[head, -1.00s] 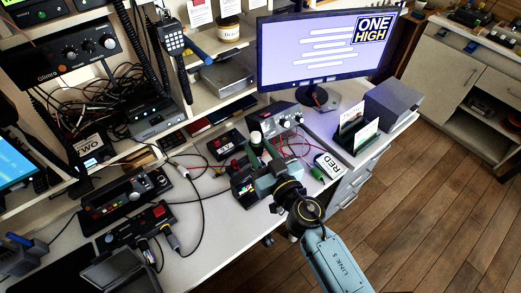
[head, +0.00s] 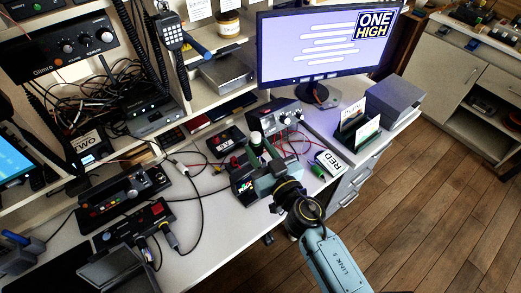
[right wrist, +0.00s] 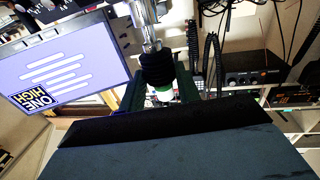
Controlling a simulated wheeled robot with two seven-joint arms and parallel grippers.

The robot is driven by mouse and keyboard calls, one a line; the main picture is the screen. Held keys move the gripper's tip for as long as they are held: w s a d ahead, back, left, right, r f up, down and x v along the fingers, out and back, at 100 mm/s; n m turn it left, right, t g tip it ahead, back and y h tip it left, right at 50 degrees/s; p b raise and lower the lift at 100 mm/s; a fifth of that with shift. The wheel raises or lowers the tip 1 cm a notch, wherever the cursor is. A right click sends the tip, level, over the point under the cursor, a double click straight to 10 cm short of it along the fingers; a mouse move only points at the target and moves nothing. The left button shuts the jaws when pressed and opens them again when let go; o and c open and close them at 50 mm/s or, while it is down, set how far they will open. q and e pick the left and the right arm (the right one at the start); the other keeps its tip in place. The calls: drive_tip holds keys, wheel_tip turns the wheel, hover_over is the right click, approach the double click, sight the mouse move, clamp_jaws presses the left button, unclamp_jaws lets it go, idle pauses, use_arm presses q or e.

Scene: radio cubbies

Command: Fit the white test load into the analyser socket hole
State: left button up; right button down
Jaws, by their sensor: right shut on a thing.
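My right gripper (head: 262,150) is shut on the white test load (head: 255,138) and holds it up over the desk. In the right wrist view the test load (right wrist: 165,97) sits between the two green fingers, with a white band, a black ribbed body and a chrome connector end. The analyser (head: 244,188), a small dark unit with a coloured screen, is just below and left of the gripper, partly covered by it. Its socket hole cannot be made out. My left gripper is not in view.
A grey instrument with knobs (head: 283,117) and red leads stand behind the gripper. A dark box with a red top (head: 226,142) is behind left. Bare desk (head: 222,225) shows in front.

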drive_tip(key=shift+f+b, duration=0.65)
drive_tip(key=shift+f, duration=0.1)
drive_tip(key=c, duration=0.9)
unclamp_jaws()
drive_tip(key=v, duration=1.3)
drive_tip(key=shift+s+d+b, duration=0.1)
drive_tip(key=shift+s+b, duration=0.1)
drive_tip(key=shift+b, duration=0.2)
